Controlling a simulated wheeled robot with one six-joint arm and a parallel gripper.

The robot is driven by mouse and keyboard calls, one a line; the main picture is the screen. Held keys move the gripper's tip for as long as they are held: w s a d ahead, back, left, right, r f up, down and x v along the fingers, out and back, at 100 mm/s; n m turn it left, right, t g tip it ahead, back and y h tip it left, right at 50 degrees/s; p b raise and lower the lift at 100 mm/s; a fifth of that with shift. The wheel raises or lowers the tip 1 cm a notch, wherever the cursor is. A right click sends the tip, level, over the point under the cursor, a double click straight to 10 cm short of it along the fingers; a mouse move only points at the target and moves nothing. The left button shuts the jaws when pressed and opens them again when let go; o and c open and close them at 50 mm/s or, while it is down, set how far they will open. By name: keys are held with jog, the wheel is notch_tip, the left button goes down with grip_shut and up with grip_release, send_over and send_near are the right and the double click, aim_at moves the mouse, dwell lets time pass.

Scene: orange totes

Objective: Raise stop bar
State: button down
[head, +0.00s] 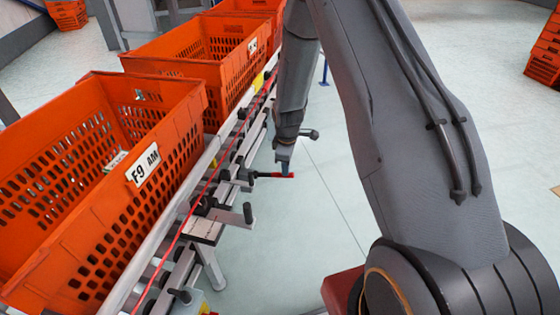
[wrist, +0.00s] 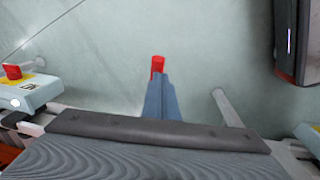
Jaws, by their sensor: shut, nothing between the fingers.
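In the wrist view a red end (wrist: 157,63) shows just beyond my fingertips. My gripper (head: 285,168) points down at this red end, with its blue-grey fingers (wrist: 159,85) shut and nothing held. The fingers overlap the lever in the picture; I cannot tell whether they touch it. The rest of the bar is hidden or too small to make out.
Orange totes (head: 165,185) stand in a row on the conveyor at the left. A red cord (head: 205,185) runs along its side, with black knobs (head: 248,212) sticking out. A red button (wrist: 12,72) is at the left of the wrist view. The floor (head: 300,240) beside the conveyor is clear.

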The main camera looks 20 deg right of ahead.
notch_tip(320, 180, down, 12)
jog(key=d+b, duration=0.1)
jog(key=shift+s, duration=0.35)
jog(key=shift+f, duration=0.15)
dwell(0.6)
jog(key=shift+s, duration=0.1)
jog(key=s+d+r+p, duration=0.4)
jog(key=s+d+r, duration=0.2)
jog(key=d, duration=0.3)
jog(key=shift+s+r, duration=0.2)
jog(key=shift+s, duration=0.65)
jog(key=shift+d, duration=0.1)
